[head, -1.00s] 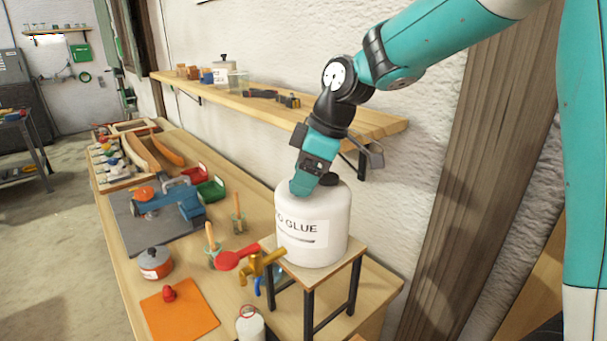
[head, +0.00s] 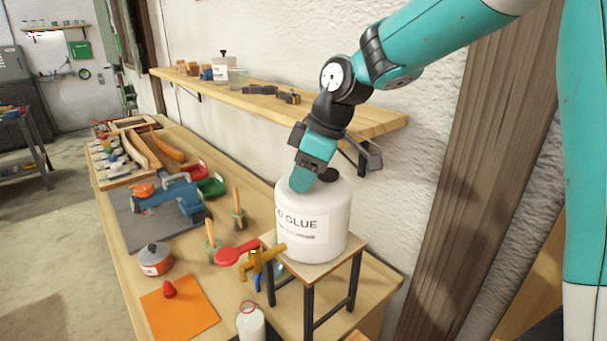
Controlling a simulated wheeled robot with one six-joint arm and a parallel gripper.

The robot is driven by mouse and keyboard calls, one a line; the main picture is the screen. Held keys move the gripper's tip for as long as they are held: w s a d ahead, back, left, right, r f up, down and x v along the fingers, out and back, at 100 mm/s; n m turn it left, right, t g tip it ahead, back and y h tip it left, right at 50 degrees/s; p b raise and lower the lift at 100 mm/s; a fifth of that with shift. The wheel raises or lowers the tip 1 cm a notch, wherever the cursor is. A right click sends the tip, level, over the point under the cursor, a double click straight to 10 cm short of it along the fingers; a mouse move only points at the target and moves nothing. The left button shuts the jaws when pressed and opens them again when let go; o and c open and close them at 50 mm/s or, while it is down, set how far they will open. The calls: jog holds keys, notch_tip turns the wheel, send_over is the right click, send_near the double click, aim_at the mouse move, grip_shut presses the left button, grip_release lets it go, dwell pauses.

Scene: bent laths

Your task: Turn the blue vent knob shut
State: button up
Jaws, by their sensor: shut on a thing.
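A white glue container (head: 312,217) stands upright on a small wooden stand (head: 342,262) with black legs. A black cap (head: 328,175) sits on its top. My gripper (head: 300,186) points down at the container's top, left of the black cap. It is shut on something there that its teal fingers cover. I take this to be the blue vent knob, which does not show. A brass tap (head: 262,261) with a red lever (head: 237,252) sticks out low at the container's front left.
A wooden shelf (head: 345,119) runs along the wall behind my wrist. On the bench are an orange mat (head: 185,312), a lidded pot (head: 155,260), brushes in jars, a blue vise (head: 180,200) and bent laths. A white bottle (head: 251,325) stands below the tap.

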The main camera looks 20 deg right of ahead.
jog(key=m+t+b, duration=0.1)
jog(key=m, duration=0.2)
jog(key=shift+s+a+m+h+b, duration=0.1)
jog(key=shift+m+h+b, duration=0.25)
jog(key=shift+m+h, duration=0.05)
jog(key=m, duration=0.2)
jog(key=m+t+h+b, duration=0.1)
jog(key=m, duration=0.1)
jog(key=shift+a+m+h, duration=0.15)
jog(key=shift+m+h, duration=0.15)
jog(key=m+h, duration=0.1)
jog(key=m, duration=0.3)
jog(key=shift+a+h, duration=0.15)
jog(key=shift+h, duration=0.25)
jog(key=shift+m+h, duration=0.8)
jog(key=shift+m, duration=1.7)
jog(key=o, duration=0.9)
jog(key=shift+a+r, duration=0.1)
jog(key=shift+r, duration=0.05)
jog(key=p+v, duration=0.1)
jog(key=v, duration=1.6)
jog(key=shift+r, duration=0.15)
